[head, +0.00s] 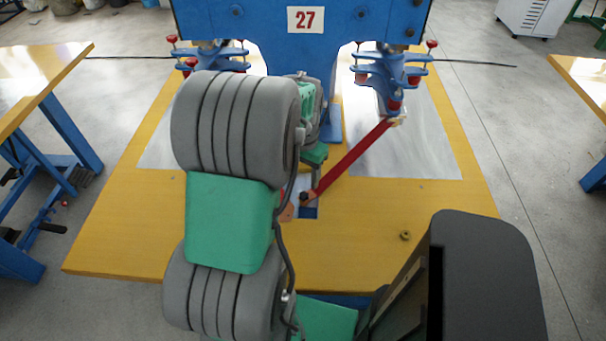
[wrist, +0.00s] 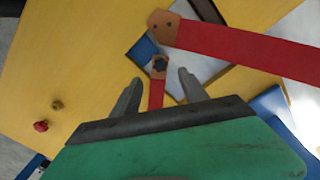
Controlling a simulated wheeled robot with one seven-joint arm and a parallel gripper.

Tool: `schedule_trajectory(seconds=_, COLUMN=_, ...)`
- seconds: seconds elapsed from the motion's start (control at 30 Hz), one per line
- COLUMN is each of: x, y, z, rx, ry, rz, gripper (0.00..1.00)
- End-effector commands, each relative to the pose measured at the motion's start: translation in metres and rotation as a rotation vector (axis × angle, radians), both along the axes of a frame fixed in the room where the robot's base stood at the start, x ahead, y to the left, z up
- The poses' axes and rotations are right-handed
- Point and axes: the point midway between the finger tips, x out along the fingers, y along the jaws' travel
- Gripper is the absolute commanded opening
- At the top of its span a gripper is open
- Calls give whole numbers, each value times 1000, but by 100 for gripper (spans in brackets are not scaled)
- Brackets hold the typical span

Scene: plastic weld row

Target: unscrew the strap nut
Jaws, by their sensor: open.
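A red strap (head: 352,160) runs from the right-hand clamp head down to the table, and its tan end carries a dark lobed nut (head: 304,196). In the wrist view this nut (wrist: 160,65) sits just beyond and between my fingertips, apart from both. A second red strap (wrist: 245,48) has a tan end with two dark spots, near the nut. My gripper (wrist: 160,86) is open and empty between its fingers. In the head view my arm hides most of it and part of the second strap.
A small brass nut (head: 405,236) lies loose on the yellow table (head: 370,260), and a red knob (wrist: 40,126) shows near it in the wrist view. The blue machine (head: 345,20) marked 27 stands behind, with red-tipped clamps. The table's front right is mostly clear.

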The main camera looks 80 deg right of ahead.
Motion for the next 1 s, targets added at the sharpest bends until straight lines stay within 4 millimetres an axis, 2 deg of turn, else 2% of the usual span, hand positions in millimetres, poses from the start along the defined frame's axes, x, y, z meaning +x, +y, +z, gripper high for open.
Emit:
schedule_trajectory(seconds=0.3, x=0, y=2, z=-51, rx=4, ry=1, rz=0, gripper=52)
schedule_trajectory(seconds=0.5, x=0, y=1, z=-74, rx=1, ry=0, rz=2, gripper=52)
schedule_trajectory(seconds=0.77, x=0, y=0, z=-76, rx=-1, ry=0, rz=2, gripper=52)
schedule_trajectory(seconds=1.0, x=1, y=1, z=-76, rx=0, ry=0, rz=3, gripper=32)
